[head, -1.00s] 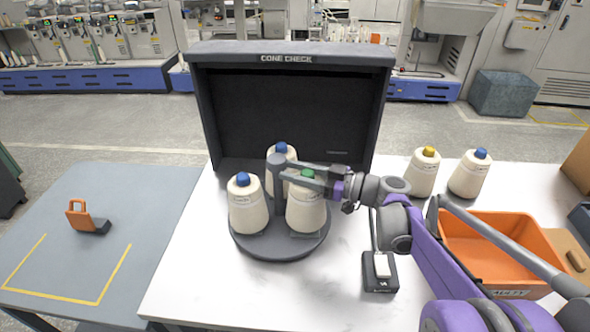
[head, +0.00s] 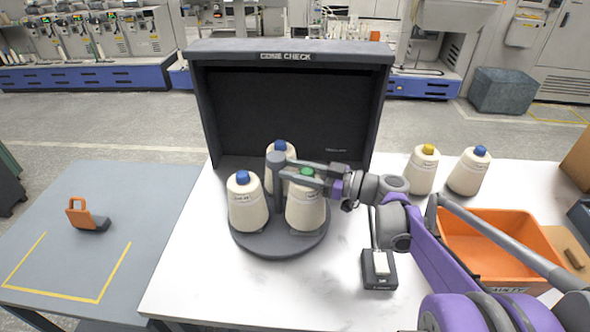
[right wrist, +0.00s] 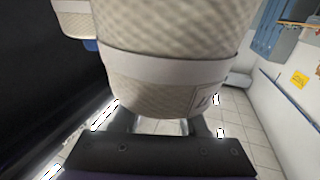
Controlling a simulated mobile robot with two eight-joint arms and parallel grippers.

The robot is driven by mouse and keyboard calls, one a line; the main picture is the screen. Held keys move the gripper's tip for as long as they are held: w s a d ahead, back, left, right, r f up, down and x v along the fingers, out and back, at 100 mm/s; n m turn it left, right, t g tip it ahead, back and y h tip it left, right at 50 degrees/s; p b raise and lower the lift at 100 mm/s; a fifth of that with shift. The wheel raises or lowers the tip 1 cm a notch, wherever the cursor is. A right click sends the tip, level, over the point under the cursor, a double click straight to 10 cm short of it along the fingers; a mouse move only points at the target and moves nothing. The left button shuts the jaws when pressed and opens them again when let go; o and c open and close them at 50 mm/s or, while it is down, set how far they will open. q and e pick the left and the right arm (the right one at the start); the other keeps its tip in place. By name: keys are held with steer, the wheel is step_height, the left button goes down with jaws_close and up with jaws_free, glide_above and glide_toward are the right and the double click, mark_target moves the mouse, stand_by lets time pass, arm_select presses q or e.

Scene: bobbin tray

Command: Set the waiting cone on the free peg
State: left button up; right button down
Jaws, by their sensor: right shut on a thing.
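My right gripper (head: 304,177) is shut on a cream cone with a green tip (head: 305,208), near the cone's top. The cone is upright over the right front of the round dark tray (head: 272,247). It fills the right wrist view (right wrist: 175,65). I cannot tell whether its base touches the tray, and any peg under it is hidden. A blue-tipped cone (head: 247,205) stands at the tray's left front. Another blue-tipped cone (head: 281,152) stands at the back, partly hidden by the tray's grey centre post (head: 277,178). My left gripper is not in view.
The dark cone-check hood (head: 200,110) stands behind the tray. A yellow-tipped cone (head: 422,172) and a blue-tipped cone (head: 468,174) stand at the right. An orange bin (head: 500,226) and a small switch box (head: 379,275) lie near my right arm. The white table's front left is clear.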

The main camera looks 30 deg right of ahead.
steer(key=c, duration=0.6)
jaws_free()
steer(key=shift+o, duration=1.2)
steer(key=shift+w+a, duration=0.1)
steer(key=v, duration=1.1)
steer(key=shift+w, duration=0.1)
